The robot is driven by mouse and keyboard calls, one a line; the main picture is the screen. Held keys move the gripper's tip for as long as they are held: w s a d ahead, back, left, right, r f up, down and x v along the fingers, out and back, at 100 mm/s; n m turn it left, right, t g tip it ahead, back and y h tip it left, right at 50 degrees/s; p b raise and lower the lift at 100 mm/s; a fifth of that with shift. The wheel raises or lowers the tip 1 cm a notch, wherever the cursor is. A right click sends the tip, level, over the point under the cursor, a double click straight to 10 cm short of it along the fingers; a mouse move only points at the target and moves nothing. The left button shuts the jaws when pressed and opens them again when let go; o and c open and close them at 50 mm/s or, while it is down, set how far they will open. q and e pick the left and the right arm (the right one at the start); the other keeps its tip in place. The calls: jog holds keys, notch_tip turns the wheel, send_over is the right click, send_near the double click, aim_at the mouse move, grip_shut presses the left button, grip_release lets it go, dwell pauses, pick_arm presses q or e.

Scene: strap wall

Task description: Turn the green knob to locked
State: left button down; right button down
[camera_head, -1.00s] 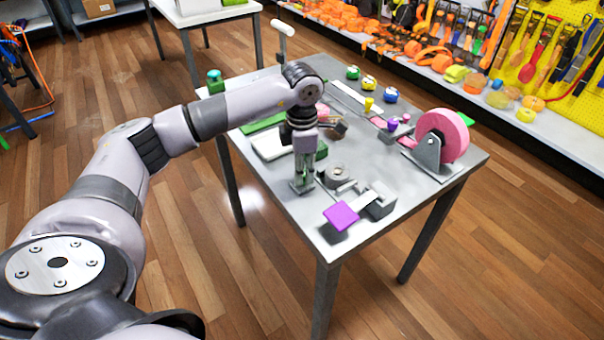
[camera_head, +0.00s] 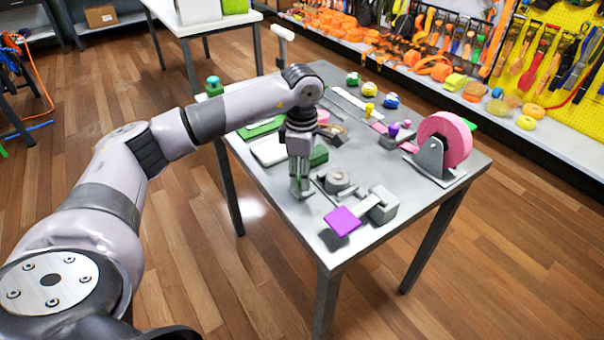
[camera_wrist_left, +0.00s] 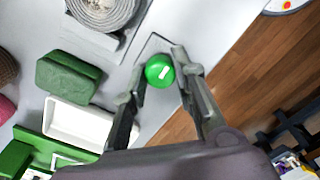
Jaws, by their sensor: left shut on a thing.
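The green knob (camera_wrist_left: 160,70) is round, with a short white mark on its top, and sits near the table edge in the left wrist view. My left gripper (camera_wrist_left: 160,76) has one finger on each side of the knob and is shut on it. In the head view my left gripper (camera_head: 300,190) points straight down at the near left edge of the table. There its fingers hide most of the knob. I cannot read any locked or unlocked label. My right gripper is in neither view.
On the table (camera_head: 300,225), a grey strap coil (camera_head: 337,180) and a purple plate (camera_head: 342,221) stand right of the gripper. A dark green block (camera_wrist_left: 68,77) and a white tray (camera_wrist_left: 76,122) are close by. A pink wheel (camera_head: 452,138) stands at the right.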

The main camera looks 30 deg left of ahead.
pick_arm(q)
jog(key=c, duration=1.3)
grip_release()
notch_tip(320, 180, up, 12)
jog(key=shift+s+f, duration=0.1)
